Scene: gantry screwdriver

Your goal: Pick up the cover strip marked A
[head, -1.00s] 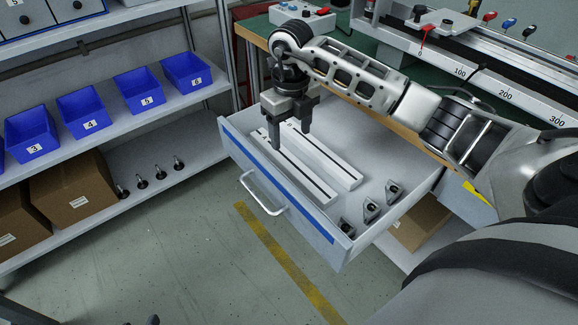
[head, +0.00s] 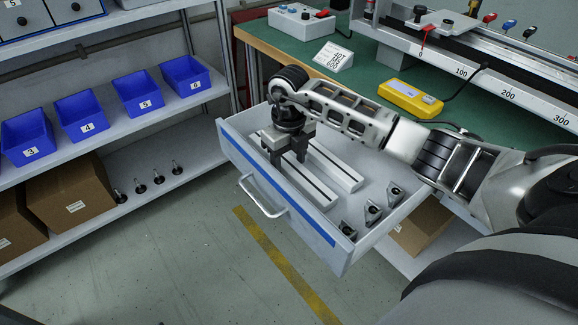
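Two long pale cover strips with dark centre lines lie side by side in the open drawer (head: 232,147). The left strip (head: 308,186) is under my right gripper (head: 288,157); the other strip (head: 338,169) lies to its right. My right gripper points down, low in the drawer, with its fingers apart about the far part of the left strip. I cannot tell whether they touch it. The gripper hides that end of the strip, and I cannot read a letter on either strip now. My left gripper is not in view.
Several small metal brackets (head: 372,212) lie in the drawer's right part. The drawer has a front handle (head: 265,203). Above it is the green bench with a yellow device (head: 410,99) and a control box (head: 300,20). Shelves with blue bins (head: 138,93) stand at left.

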